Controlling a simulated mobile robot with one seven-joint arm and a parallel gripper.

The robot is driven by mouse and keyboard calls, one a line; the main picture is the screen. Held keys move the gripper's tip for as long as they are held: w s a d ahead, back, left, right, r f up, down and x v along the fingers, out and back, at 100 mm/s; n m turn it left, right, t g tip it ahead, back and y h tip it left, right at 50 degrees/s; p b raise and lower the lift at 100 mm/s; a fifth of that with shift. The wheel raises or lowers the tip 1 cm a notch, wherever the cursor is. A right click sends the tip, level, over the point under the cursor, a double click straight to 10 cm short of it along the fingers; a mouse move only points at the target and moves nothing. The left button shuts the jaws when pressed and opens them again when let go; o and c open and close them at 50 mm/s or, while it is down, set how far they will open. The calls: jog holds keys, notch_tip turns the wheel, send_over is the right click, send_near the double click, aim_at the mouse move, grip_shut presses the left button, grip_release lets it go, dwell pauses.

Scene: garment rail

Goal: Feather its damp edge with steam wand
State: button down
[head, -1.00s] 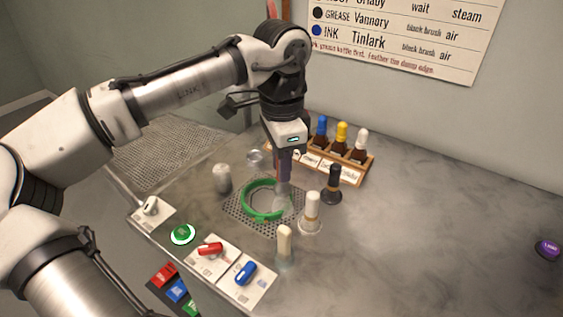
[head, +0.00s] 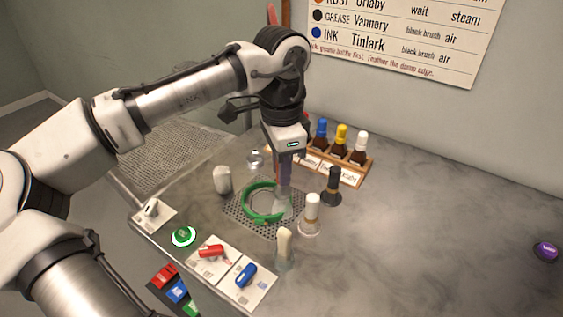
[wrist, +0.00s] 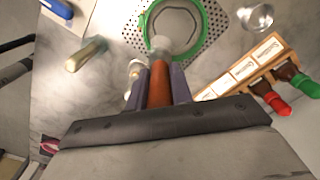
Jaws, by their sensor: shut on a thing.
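My gripper (head: 285,170) is shut on an upright tool with an orange-brown handle (wrist: 160,84), which I take to be the steam wand. Its pale tip (wrist: 161,46) points down at the near-right edge of a green ring (head: 249,190). The ring lies on a perforated plate (head: 240,217) and also shows in the wrist view (wrist: 205,42), with a grey surface inside it. A whitish, see-through patch hides the ring's right side in the head view. I cannot tell whether it is steam or part of the tool.
Pale-topped tools (head: 312,207) (head: 284,243) and a black one (head: 332,187) stand near the plate. A wooden bottle rack (head: 350,177) is behind. Red (head: 211,252) and blue (head: 246,274) switches and a green button (head: 183,237) are at front left. The right counter is mostly clear.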

jog(key=shift+w, duration=0.1)
jog(key=shift+w+d+p, duration=0.2)
jog(key=shift+w+p, duration=0.1)
jog(key=shift+w, duration=0.25)
jog(key=shift+w+d+p, duration=0.15)
jog(key=shift+w+p, duration=0.1)
jog(key=shift+w, duration=0.3)
jog(key=shift+w, duration=0.1)
jog(key=w+a+p, duration=0.2)
jog(key=w+a, duration=0.1)
jog(key=shift+w, duration=0.25)
jog(key=shift+a+p, duration=0.15)
jog(key=shift+p, duration=0.15)
